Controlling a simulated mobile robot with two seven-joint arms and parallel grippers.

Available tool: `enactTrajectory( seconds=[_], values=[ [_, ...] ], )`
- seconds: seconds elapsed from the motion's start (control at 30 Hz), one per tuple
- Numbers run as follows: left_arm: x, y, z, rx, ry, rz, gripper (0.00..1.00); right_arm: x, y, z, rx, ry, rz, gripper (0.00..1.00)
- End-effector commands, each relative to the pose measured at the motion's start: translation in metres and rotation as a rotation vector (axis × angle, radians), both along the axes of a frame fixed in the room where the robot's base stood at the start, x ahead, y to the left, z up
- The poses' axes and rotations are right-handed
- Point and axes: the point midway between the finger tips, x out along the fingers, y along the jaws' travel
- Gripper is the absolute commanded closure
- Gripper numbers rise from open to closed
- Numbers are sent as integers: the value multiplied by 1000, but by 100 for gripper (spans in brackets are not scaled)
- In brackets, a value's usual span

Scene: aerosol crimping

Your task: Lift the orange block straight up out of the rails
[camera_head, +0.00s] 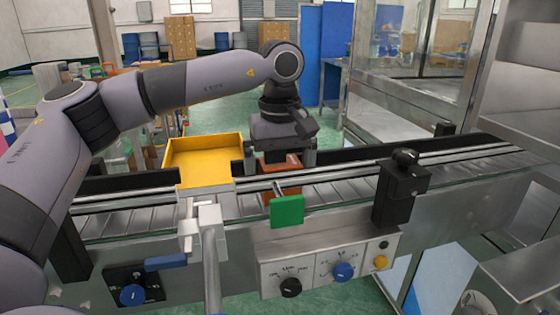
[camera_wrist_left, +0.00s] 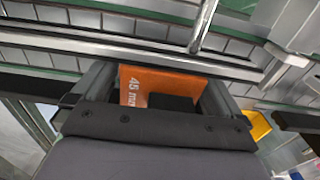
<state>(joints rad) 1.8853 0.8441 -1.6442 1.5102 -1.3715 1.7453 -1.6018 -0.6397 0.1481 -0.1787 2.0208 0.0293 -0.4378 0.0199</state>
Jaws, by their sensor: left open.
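The orange block (camera_head: 283,188) sits on the conveyor between the metal rails (camera_head: 345,170), below my left gripper (camera_head: 280,162). The gripper points down with its fingers open, one on each side of the block. In the left wrist view the block (camera_wrist_left: 145,82) shows "45 mm" print and lies between the two fingers of the gripper (camera_wrist_left: 157,92). A small gap shows beside the block, and I cannot tell whether either finger touches it. The block's lower part is hidden by the front rail. My right gripper is not in view.
A yellow tray (camera_head: 205,143) stands just left of the block. A black box (camera_head: 400,192) is mounted on the front rail to the right. Control knobs (camera_head: 343,271) line the conveyor's front.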

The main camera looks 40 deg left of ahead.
Motion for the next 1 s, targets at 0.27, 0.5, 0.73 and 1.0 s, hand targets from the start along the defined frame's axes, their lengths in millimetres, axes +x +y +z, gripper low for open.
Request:
enactTrajectory(
  seconds=[0.27, 0.5, 0.73, 1.0],
  values=[
    [0, 0, 0, 0, 0, 0, 20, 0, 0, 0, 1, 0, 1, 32],
    [0, 0, 1, 0, 0, 0, 61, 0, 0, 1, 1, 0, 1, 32],
    [0, 0, 9, -1, -2, 0, 61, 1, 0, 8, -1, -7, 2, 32],
    [0, 0, 19, -1, -2, 0, 61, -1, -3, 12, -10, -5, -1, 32]
  ],
)
